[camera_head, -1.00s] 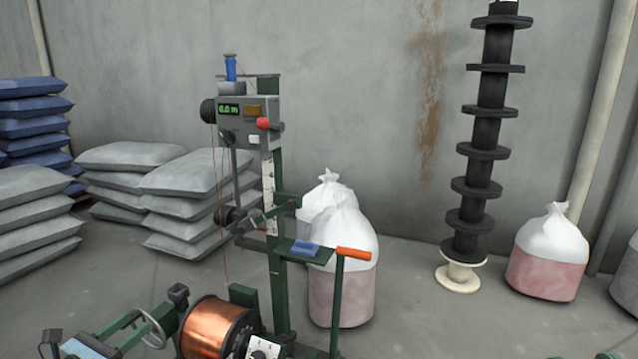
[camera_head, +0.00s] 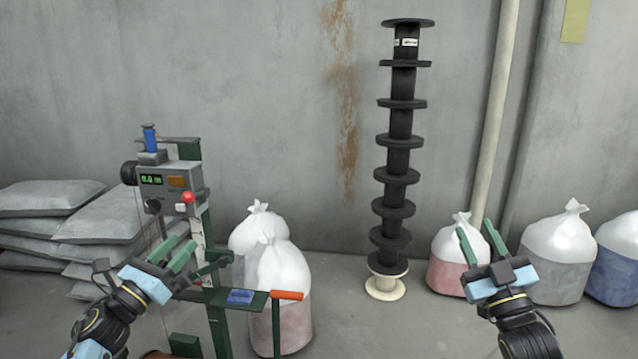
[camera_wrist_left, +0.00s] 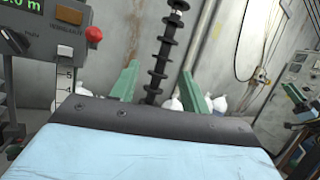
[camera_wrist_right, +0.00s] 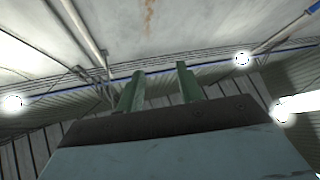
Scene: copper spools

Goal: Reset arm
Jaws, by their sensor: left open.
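My left gripper (camera_head: 177,251) is raised in front of the winding machine in the head view. Its two green fingers are apart with nothing between them, and they also show in the left wrist view (camera_wrist_left: 155,85). My right gripper (camera_head: 480,243) is raised at the right of the head view, with its green fingers apart and empty. In the right wrist view its fingers (camera_wrist_right: 158,85) point up toward the ceiling and lamps. Neither gripper touches anything that I can see.
The winding machine (camera_head: 168,183) stands at left with an orange handle (camera_head: 287,295). A stack of black spools (camera_head: 400,140) stands on a cream spool (camera_head: 386,287) by the wall. White-topped sacks (camera_head: 560,255) stand at right; grey sacks (camera_head: 95,225) lie at left.

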